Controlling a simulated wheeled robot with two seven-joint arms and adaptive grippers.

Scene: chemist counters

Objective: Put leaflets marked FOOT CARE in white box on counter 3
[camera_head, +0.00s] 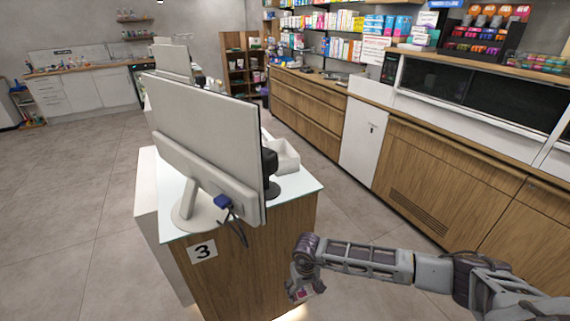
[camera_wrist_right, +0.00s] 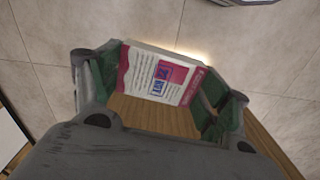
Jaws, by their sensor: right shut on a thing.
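My right gripper (camera_head: 303,291) is shut on a leaflet stack, low in front of counter 3 (camera_head: 300,205), beside its wooden front and below its top. In the right wrist view the leaflets (camera_wrist_right: 160,76) show white with text and a pink-red edge, between the two green-padded fingers (camera_wrist_right: 160,90). Their print is upside down and too small to read surely. The white box (camera_head: 286,158) stands open on counter 3, behind the monitor, which hides part of it. The inside of the box is only partly visible. My left gripper is not in view.
A large monitor (camera_head: 205,140) with a blue plug and cable fills much of the counter top. A sign with 3 (camera_head: 203,251) is on the counter's front. Wooden drawers and a white cabinet (camera_head: 368,130) line the right. Grey floor is free at left.

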